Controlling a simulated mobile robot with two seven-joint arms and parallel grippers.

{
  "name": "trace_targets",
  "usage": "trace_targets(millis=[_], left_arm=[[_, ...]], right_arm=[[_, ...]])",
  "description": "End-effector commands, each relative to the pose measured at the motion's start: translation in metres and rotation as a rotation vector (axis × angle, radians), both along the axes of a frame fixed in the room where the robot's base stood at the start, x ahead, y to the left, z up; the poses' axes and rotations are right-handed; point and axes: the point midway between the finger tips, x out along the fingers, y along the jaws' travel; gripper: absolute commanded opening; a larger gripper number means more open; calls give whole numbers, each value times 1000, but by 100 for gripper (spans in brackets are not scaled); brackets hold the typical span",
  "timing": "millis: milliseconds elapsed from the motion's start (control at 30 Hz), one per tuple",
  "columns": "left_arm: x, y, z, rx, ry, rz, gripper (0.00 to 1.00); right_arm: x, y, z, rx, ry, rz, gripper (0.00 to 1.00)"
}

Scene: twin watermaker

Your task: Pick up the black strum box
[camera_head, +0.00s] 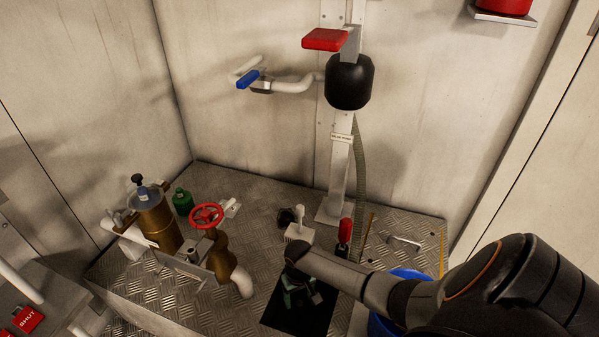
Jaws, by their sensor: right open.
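My right arm comes in from the lower right, and its gripper (301,297) points down over a dark square patch (312,318) in the tread-plate floor. The gripper is open; its fingers are dark and hard to make out against the patch. I cannot tell whether anything lies between or under them. A small black object (287,217) lies on the floor behind the gripper, beside a small white fitting (299,232). It may be the strum box, but it is too small to be sure. My left gripper is not in view.
A post with a black round pump body (350,82) and red handle (326,39) stands behind. A red-handled tool (345,231) and blue bucket (412,273) are near my right arm. Brass piping with a red handwheel (207,215) and a green bottle (183,201) stand left.

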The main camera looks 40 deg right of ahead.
Motion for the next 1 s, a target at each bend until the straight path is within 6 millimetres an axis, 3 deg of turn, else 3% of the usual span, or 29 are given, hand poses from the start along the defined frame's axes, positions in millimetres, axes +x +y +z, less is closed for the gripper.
trace_targets(millis=[33, 233, 533, 1000], left_arm=[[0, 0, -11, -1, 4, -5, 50], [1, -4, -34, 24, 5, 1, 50], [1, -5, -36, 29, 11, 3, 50], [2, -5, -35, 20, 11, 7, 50]], right_arm=[[-1, -1, -12, -1, 1, 0, 70], [-1, -2, -38, -1, 0, -1, 70], [-1, -2, -41, -1, -1, 0, 70], [-1, -2, -41, -1, -1, 0, 17]])
